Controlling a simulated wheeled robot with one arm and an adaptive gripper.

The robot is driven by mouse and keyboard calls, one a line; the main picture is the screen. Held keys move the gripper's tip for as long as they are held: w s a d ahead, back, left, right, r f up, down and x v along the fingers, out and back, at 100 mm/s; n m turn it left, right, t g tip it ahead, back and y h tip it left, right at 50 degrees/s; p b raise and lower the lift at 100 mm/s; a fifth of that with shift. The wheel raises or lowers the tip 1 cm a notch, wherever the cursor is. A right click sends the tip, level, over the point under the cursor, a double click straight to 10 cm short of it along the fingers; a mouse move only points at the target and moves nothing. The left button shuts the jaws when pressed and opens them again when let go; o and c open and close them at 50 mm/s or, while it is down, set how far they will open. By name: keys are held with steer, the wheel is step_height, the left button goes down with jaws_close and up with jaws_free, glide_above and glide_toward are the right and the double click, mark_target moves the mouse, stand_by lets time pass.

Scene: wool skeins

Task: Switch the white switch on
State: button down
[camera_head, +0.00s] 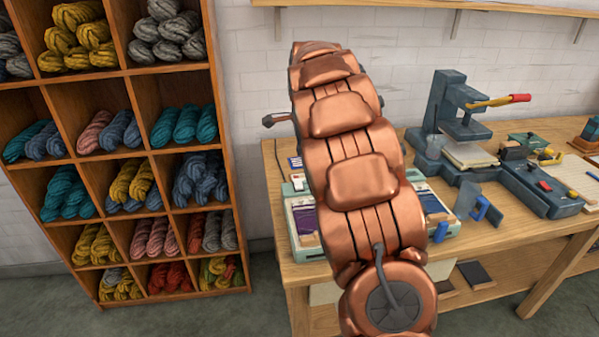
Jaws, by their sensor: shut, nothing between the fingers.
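My copper-coloured arm (350,160) rises through the middle of the view. My gripper (268,121) shows as a small dark shape left of the arm's far end, in front of the white brick wall. It is shut and empty, pointing left. I cannot make out a white switch for certain. Two small white items with blue and red marks (298,181) lie at the workbench's left end, too small to identify, below my gripper in the picture. The arm hides the middle of the bench and part of the wall.
A wooden shelf (222,130) of wool skeins stands at left. The wooden workbench (480,240) carries a pale green tray (305,243), a grey-blue press (445,110) with a red-tipped lever, and a blue bracket (487,211). A wall shelf (480,8) runs above.

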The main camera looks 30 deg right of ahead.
mark_target(298, 183)
steer(key=p+x, duration=0.3)
steer(key=x, duration=1.1)
steer(key=shift+p, duration=0.4)
steer(key=shift+w+a, duration=0.1)
steer(key=shift+w, duration=0.1)
